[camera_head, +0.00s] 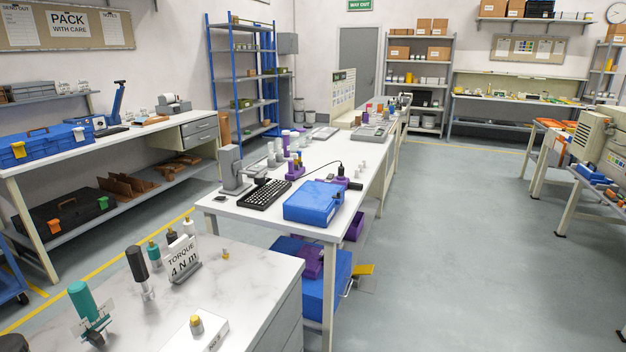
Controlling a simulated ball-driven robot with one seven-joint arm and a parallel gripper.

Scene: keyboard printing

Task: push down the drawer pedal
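A yellow pedal (363,269) sticks out at the right side of a blue drawer unit (312,298) under the middle white table. It sits low, near the floor, and looks raised on a thin metal arm. Its lower linkage is too small to make out. Purple parts (310,262) lie on top of or inside the blue unit; I cannot tell which. The near counter and a table leg hide part of the unit. My gripper is not in view.
A blue case (313,203) and a black keyboard (264,194) lie on the middle table (240,211). A marble-topped counter (225,290) with upright tools and a torque sign (183,262) stands in the foreground. The grey floor (455,265) right of the pedal is clear.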

